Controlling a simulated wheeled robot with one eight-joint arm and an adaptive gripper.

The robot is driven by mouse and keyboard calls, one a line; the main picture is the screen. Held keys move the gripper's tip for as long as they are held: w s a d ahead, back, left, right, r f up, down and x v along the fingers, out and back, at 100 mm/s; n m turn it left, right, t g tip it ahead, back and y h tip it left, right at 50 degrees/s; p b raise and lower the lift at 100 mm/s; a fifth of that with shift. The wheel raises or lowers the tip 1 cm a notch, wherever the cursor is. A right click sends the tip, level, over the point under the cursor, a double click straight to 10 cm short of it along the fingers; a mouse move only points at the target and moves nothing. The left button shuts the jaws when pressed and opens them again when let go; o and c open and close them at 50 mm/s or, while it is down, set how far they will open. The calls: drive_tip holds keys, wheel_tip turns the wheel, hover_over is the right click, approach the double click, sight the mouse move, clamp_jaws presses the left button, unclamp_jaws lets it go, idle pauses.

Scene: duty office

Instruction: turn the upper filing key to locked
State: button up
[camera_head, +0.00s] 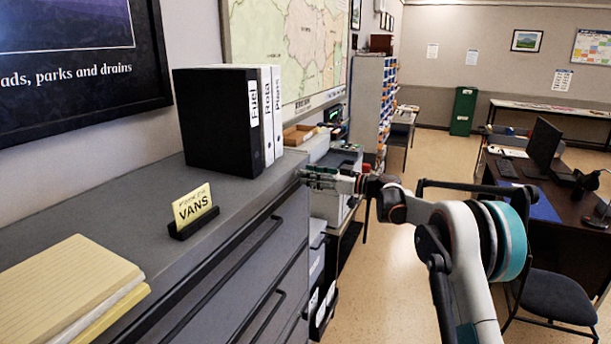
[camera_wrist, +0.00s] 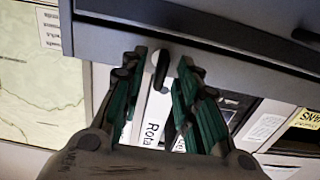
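The grey filing cabinet (camera_head: 125,215) stands at the left in the head view, with long dark handles on its drawer fronts. My gripper (camera_head: 306,177) is at the cabinet's upper front edge, near its far end. In the wrist view my gripper (camera_wrist: 164,62) has its two green-padded fingers spread apart. A small, narrow dark piece (camera_wrist: 162,70) shows between the fingertips. It may be the upper key, but I cannot tell for sure, nor which way it is turned. No finger clearly touches it. In the head view my gripper hides that spot.
Black and white binders (camera_head: 220,120), a VANS sign (camera_head: 193,210) and yellow pads (camera_head: 65,290) stand on the cabinet top. A desk (camera_head: 550,190) with a monitor and a chair (camera_head: 555,297) are at the right. Open floor lies between.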

drive_tip(key=shift+x, duration=1.1)
clamp_jaws()
